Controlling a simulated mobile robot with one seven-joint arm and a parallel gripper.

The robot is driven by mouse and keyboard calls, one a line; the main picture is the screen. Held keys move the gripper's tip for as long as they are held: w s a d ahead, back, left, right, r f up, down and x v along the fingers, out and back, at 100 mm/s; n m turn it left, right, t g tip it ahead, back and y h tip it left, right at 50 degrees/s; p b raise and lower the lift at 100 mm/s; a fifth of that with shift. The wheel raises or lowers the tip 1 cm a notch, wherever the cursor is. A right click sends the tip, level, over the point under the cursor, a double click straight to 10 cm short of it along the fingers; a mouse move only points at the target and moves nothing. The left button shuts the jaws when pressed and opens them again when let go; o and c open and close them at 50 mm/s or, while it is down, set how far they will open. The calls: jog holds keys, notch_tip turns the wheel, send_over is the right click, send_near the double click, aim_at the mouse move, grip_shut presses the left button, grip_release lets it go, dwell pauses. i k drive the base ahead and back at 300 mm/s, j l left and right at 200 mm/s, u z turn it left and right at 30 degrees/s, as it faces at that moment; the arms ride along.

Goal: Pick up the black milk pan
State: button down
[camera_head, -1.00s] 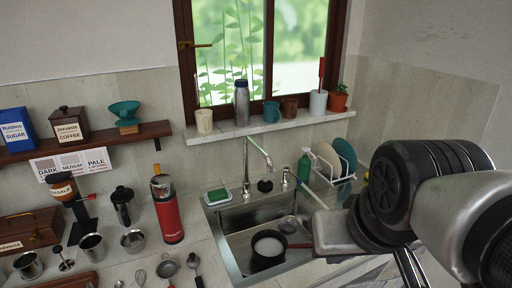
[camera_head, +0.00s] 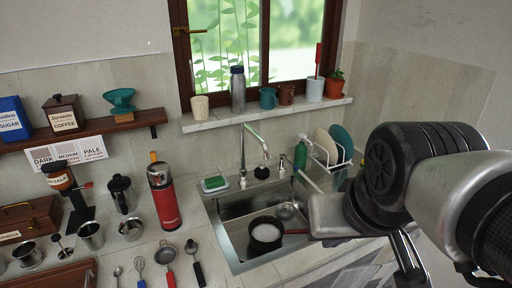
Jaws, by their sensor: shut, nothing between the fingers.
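The black milk pan (camera_head: 251,244) stands in the sink (camera_head: 228,254), near its front. Its rim is dark, its inside looks pale, and its reddish-brown handle points right toward my gripper. My gripper (camera_head: 318,218) is at the right edge of the sink, to the right of the pan and apart from its bowl. Its pale hand shows at the end of my arm, and it is shut and empty. The fingertips are hard to make out. The handle's end lies close to the hand in the picture; I cannot tell whether they touch.
The tap (camera_head: 257,140) rises behind the sink. A green bottle (camera_head: 301,155) and a dish rack with plates (camera_head: 325,146) stand behind my gripper. A round metal item (camera_head: 286,211) is in the sink.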

aim_at(267, 233)
jog(key=i+l+u, duration=0.1)
jog(key=l+u, duration=0.15)
jog(key=i+l+u, duration=0.1)
jog(key=l+u, duration=0.15)
jog(key=l, duration=0.15)
jog(key=l+u, duration=0.25)
jog(key=i+l, duration=0.05)
jog(key=l, duration=0.05)
